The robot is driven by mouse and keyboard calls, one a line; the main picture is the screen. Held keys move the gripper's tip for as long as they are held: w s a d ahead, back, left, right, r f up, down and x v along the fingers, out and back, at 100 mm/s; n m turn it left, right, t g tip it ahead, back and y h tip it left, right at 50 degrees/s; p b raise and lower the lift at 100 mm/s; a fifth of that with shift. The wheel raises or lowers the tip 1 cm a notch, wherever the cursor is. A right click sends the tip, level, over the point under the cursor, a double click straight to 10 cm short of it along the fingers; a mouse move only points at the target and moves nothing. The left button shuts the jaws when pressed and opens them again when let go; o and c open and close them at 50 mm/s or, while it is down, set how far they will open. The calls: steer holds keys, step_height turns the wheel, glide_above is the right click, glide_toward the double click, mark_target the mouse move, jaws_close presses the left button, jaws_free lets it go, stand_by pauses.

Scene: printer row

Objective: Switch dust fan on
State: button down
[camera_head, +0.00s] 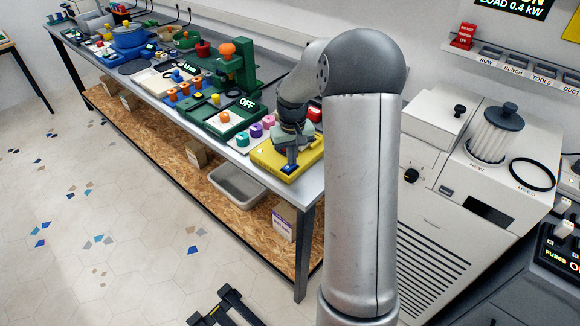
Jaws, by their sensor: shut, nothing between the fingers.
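No label reading dust fan is legible. My gripper (291,166) is over a yellow box (270,158) at the near right end of the long bench. It points down and is shut and empty. Its blue fingertips are at or just above the box's top; I cannot tell whether they touch. My gripper and wrist hide part of the box, including any switch there. A pale grey machine (440,225) at the right has a filter cartridge (489,138) labelled NEW, a black ring (532,174) labelled USED, and a black knob (411,175). I cannot tell whether it is the fan.
A green drill-like machine (232,68) with an OFF display (247,103) stands left of the yellow box. Small coloured cups (256,130) sit between them. A wall display (510,8) shows a load of 0.4 kW. A fuse panel (560,247) is at lower right.

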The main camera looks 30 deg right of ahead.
steer(key=shift+r+p, duration=2.35)
steer(key=shift+r, duration=1.05)
steer(key=s+a+r, duration=0.7)
steer(key=s+a, duration=0.3)
steer(key=s, duration=0.2)
steer(key=s+a, duration=0.2)
steer(key=s, duration=0.6)
steer(key=s+a+f+n, duration=0.1)
steer(key=s+a, duration=0.2)
steer(key=s, duration=0.5)
steer(key=shift+a+t, duration=0.3)
steer(key=shift+t, duration=0.1)
steer(key=shift+w, duration=0.15)
